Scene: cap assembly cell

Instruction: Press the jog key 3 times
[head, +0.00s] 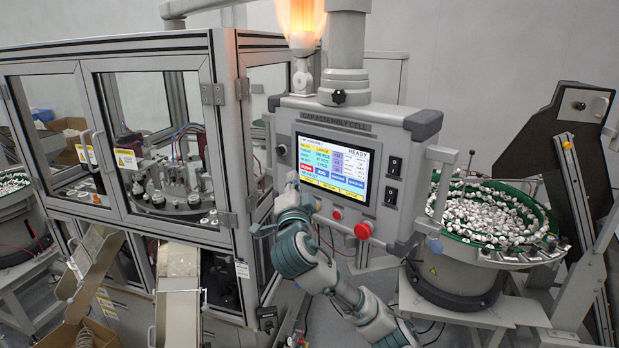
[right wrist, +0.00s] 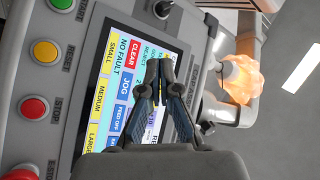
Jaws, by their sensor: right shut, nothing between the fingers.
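The control panel (head: 283,155) carries a lit touchscreen (head: 331,165) that reads READY. The jog key, blue and labelled JOG, shows on the screen in the right wrist view (right wrist: 123,85), between the red CLEAR key (right wrist: 130,56) and another blue key. My right gripper (head: 291,181) is at the lower left of the screen in the head view. In the right wrist view its fingers (right wrist: 160,70) are shut and empty, in front of the screen and beside the jog key. I cannot tell whether the tips touch the panel. My left gripper is not in view.
A red emergency button (head: 363,230) and a smaller red button (head: 337,214) sit below the screen. Black rocker switches (head: 394,165) are at its right. A glazed machine cabinet (head: 225,130) stands left, and a bowl feeder of caps (head: 440,252) stands right.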

